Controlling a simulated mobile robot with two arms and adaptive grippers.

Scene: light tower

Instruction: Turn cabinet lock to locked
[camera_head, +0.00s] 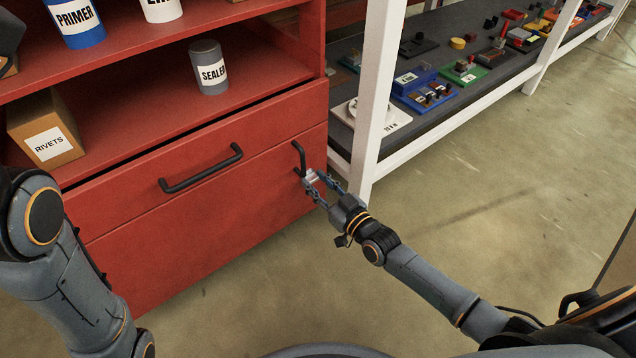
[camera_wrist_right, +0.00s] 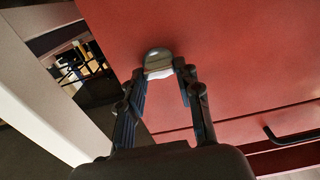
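The red cabinet (camera_head: 225,225) stands at the left in the head view. A small silver-grey lock piece (camera_head: 311,177) sits at the right side of its lower front, just below a black upright handle. In the right wrist view, the lock (camera_wrist_right: 158,62) has a rounded grey top and a paler lower edge. My right gripper (camera_head: 314,181) is at the lock, with its fingers apart. In the right wrist view, the fingertips (camera_wrist_right: 160,72) flank the lock closely; I cannot tell whether they touch it. The lock's keyway and markings are hidden.
A black drawer handle (camera_head: 201,169) sticks out left of the lock. A white bench post (camera_head: 377,95) stands close to the right of the cabinet. Cans and a rivets box (camera_head: 45,130) are on the shelves. The floor (camera_head: 480,220) in front is clear.

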